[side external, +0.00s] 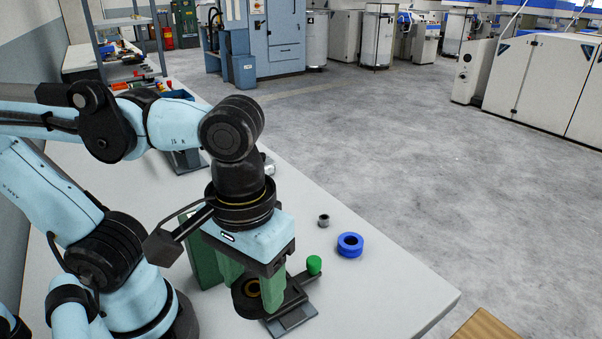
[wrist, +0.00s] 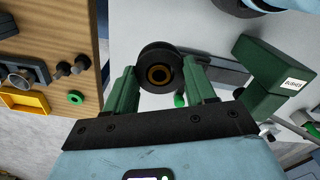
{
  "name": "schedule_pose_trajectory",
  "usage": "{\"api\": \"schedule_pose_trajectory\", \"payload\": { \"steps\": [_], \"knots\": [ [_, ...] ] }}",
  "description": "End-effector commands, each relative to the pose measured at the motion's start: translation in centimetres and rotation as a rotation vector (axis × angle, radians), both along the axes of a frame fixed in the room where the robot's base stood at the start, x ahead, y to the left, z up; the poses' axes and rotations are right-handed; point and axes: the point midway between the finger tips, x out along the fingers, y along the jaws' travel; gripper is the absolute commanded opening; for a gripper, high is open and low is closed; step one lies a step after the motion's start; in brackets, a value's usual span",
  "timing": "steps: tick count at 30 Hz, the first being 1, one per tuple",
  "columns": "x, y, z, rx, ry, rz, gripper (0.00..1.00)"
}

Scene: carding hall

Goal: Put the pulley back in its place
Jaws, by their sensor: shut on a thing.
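A black pulley (side external: 243,303) with a brass-coloured bore is held between the green fingers of my gripper (side external: 252,284). In the wrist view the pulley (wrist: 159,48) sits between the tips of my gripper (wrist: 160,78), its bore facing the camera. A dark fixture with a grey base plate (side external: 297,320) and a green knob (side external: 314,265) lies just below and beside the pulley in the side view. Whether the pulley touches the fixture cannot be told. The fingers and pulley hide part of the fixture.
A blue ring (side external: 350,252) and a small grey cylinder (side external: 324,221) lie on the pale table (side external: 405,290). A green block (wrist: 273,72) stands near the gripper. A wooden board (wrist: 62,28) carries a yellow tray (wrist: 24,101) and a green ring (wrist: 75,97). The table's right front is clear.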

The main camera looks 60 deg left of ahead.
Motion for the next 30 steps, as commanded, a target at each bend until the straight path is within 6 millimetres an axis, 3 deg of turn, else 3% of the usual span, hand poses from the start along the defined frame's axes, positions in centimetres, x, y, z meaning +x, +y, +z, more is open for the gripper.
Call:
{"api": "schedule_pose_trajectory", "payload": {
  "steps": [9,14,22,30],
  "knots": [
    [0.1,0.0,0.1,0.000,0.000,0.005,0.13],
    [1.3,-0.6,0.4,0.000,0.000,0.056,0.13],
    [5.9,-2.8,0.9,0.000,0.000,0.259,0.13],
    [11.4,-4.7,0.0,0.000,0.000,0.479,0.13]
  ]
}}
